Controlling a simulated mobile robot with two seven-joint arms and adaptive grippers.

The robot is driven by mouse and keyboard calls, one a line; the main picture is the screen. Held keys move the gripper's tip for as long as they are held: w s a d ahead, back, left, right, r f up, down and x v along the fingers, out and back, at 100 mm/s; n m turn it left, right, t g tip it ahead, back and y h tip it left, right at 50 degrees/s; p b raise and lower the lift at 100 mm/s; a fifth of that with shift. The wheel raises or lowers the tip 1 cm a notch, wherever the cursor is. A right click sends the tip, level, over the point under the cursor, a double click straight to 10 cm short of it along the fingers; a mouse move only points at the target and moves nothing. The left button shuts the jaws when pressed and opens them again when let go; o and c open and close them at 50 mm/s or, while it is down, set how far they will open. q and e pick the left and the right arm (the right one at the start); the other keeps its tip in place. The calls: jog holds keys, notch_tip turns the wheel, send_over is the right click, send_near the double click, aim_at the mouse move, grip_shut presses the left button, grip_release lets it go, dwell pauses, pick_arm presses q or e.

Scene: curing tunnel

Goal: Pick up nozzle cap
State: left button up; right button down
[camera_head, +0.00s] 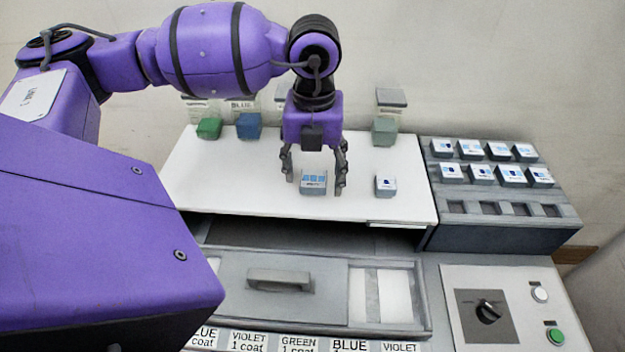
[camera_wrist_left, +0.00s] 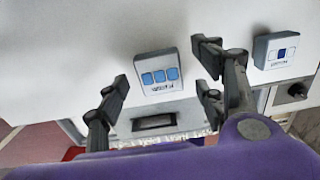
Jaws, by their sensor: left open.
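No part is plainly marked as a nozzle cap, and the small labels are too blurred to read. In the left wrist view the open fingers (camera_wrist_left: 163,84) show clear gaps to the block. A second small block with a blue mark (camera_head: 385,186) stands to the right, outside the fingers (camera_wrist_left: 285,53). My right gripper is not in view.
A grey rack (camera_head: 500,222) at right holds several similar labelled blocks, with empty slots in front. Green (camera_head: 209,128), blue (camera_head: 249,126) and grey-green (camera_head: 384,131) blocks stand along the back. A handled drawer (camera_head: 280,280) and a panel with a knob (camera_head: 488,311) are in front.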

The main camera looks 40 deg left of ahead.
pick_arm(q)
jog(key=shift+f, duration=0.25)
jog(key=c, duration=1.3)
